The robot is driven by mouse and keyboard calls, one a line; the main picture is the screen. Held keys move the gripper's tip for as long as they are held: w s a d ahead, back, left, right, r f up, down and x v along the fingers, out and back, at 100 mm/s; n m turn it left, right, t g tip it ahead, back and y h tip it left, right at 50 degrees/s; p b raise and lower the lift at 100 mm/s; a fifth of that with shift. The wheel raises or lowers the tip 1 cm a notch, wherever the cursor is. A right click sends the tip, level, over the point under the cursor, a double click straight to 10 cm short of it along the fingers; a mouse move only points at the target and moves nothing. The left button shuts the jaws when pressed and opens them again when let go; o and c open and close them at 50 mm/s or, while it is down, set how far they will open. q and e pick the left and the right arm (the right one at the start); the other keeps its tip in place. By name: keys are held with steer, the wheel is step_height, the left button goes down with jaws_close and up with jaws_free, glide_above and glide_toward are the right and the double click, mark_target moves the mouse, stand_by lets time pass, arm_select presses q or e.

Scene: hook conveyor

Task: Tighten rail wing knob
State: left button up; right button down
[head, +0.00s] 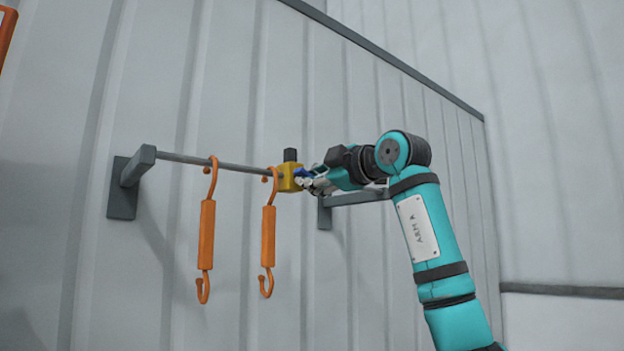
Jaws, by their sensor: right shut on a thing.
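The rail (232,166) is a thin grey bar running from a left bracket toward a right bracket in front of the wall. The fingers hide most of this part. My left gripper does not show.
Two orange hooks hang from the rail, a left hook (206,235) and a right hook (268,237) close beside the yellow block. The left bracket (125,190) and right bracket (326,212) stand out from the grey ribbed wall (60,200).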

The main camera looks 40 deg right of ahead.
steer(key=c, duration=1.4)
jaws_free()
steer(key=shift+o, duration=0.2)
steer(key=shift+s, duration=0.15)
steer(key=s+d, duration=0.1)
steer(key=s, duration=1)
steer(key=shift+s, duration=0.35)
